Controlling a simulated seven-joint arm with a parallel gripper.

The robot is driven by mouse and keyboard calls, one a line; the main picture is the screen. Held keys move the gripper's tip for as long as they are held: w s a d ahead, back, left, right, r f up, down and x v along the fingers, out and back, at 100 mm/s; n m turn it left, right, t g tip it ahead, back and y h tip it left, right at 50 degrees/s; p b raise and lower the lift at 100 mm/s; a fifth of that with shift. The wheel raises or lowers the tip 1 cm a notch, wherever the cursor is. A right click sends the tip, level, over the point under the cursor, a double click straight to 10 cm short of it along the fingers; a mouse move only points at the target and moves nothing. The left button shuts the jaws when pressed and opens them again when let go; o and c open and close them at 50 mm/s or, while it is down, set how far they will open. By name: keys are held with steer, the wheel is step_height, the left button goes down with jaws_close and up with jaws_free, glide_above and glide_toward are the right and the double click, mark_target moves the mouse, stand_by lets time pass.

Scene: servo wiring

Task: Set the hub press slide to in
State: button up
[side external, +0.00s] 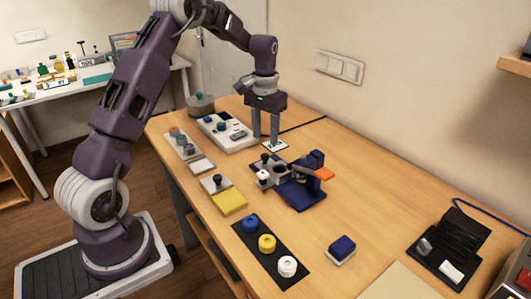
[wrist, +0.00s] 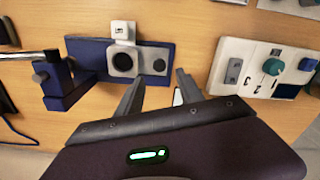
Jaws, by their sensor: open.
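The hub press has a navy base (side external: 300,196), which also shows in the wrist view (wrist: 88,50). A navy post with an orange-ended lever (side external: 325,174) stands at its right in the side view. The pale slide (wrist: 122,62) carries a dark round socket, with a narrower pale tab beyond it. In the side view the slide (side external: 264,182) sits on the left part of the press, away from the post. My gripper (side external: 266,142) is open and empty, pointing down behind the press; its fingers (wrist: 158,88) also show in the wrist view, beside the press base.
A white control panel (side external: 226,132) with knobs stands behind left; it is at right in the wrist view (wrist: 262,70). A small white plate (side external: 275,146) lies by the fingers. A yellow block (side external: 230,202) and a black strip with coloured knobs (side external: 270,255) are nearer the front.

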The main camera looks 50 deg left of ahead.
mark_target(266, 154)
step_height(266, 154, down, 7)
jaws_close()
stand_by(0.4)
stand_by(1.2)
